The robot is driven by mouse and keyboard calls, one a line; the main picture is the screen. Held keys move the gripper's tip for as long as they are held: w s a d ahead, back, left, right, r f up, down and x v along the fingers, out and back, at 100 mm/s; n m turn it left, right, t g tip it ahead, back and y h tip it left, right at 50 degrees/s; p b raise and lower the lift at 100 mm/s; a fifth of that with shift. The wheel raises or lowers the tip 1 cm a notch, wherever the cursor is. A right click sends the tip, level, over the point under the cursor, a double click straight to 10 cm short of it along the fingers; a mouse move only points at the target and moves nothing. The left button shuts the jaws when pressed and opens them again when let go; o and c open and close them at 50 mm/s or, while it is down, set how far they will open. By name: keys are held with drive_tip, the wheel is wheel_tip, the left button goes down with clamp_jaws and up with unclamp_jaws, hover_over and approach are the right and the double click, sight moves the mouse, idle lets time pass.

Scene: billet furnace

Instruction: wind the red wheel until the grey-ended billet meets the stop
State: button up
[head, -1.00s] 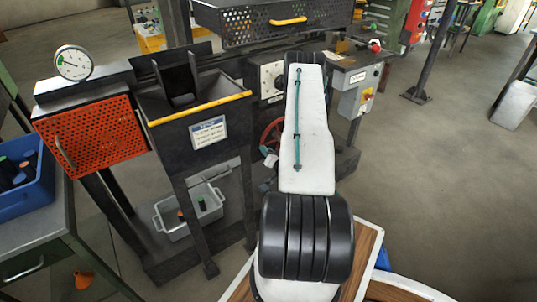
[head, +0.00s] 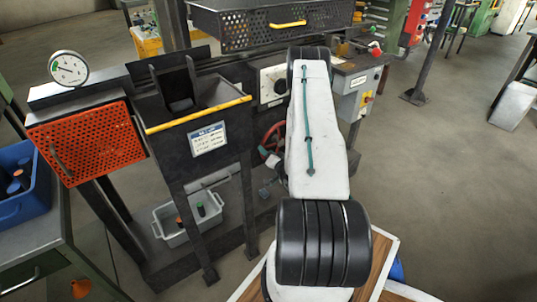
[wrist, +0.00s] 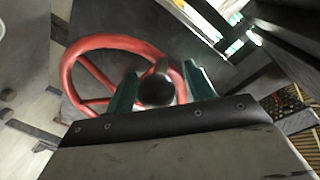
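The red wheel (head: 272,138) is on the front of the dark machine, partly hidden behind my arm. In the wrist view the red wheel (wrist: 100,58) fills the upper left, with its rim and spokes showing. A dark rounded knob (wrist: 156,88) on it sits between the green fingers of my gripper (wrist: 161,90). The fingers are apart, one on each side of the knob, with a gap at least on the right. I cannot make out a grey-ended billet or the stop.
A grey tote (head: 158,229) under the machine holds orange- and green-ended billets. A blue bin (head: 38,195) with dark pieces stands at left. A round gauge (head: 68,69) tops the orange mesh box (head: 88,142).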

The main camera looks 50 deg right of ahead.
drive_tip(key=shift+a+f, duration=0.1)
drive_tip(key=v, duration=0.7)
drive_tip(key=shift+s, duration=0.4)
drive_tip(key=shift+a, duration=0.15)
